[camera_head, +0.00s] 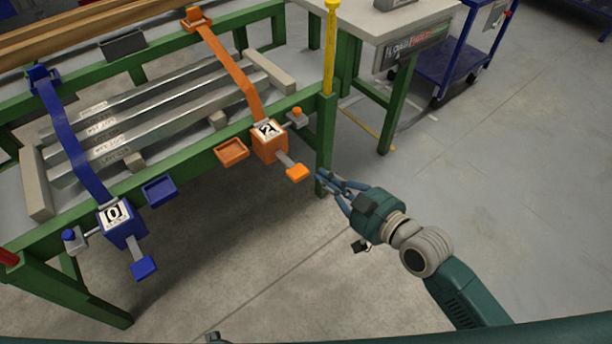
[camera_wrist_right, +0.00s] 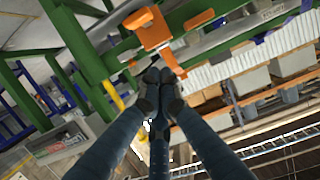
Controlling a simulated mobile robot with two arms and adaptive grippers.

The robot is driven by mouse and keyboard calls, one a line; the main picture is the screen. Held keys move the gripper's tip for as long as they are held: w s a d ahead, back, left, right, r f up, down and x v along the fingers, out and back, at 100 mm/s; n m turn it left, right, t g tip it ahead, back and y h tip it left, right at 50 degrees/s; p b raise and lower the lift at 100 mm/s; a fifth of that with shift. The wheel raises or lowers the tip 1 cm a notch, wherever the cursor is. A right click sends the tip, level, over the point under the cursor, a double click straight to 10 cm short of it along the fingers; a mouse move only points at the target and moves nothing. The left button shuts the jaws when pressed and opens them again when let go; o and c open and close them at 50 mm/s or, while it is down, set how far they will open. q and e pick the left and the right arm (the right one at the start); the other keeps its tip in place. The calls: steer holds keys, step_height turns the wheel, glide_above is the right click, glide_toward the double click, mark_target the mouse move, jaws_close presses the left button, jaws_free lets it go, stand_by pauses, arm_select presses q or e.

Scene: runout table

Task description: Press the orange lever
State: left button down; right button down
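The orange lever (camera_head: 298,172) is a flat paddle on a short grey stem. It sticks out from the front of an orange box (camera_head: 270,147) marked 2, on the green table's front rail. My right gripper (camera_head: 320,181) is just right of the paddle, with a small gap visible between them.
A blue box (camera_head: 121,226) with a blue paddle (camera_head: 144,268) is at the left of the same table (camera_head: 60,212). Metal bars (camera_head: 150,108) lie on the table. A yellow post (camera_head: 330,50) stands behind the gripper. Open floor (camera_head: 500,200) lies right.

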mark_target(301, 177)
steer(key=shift+w, duration=0.1)
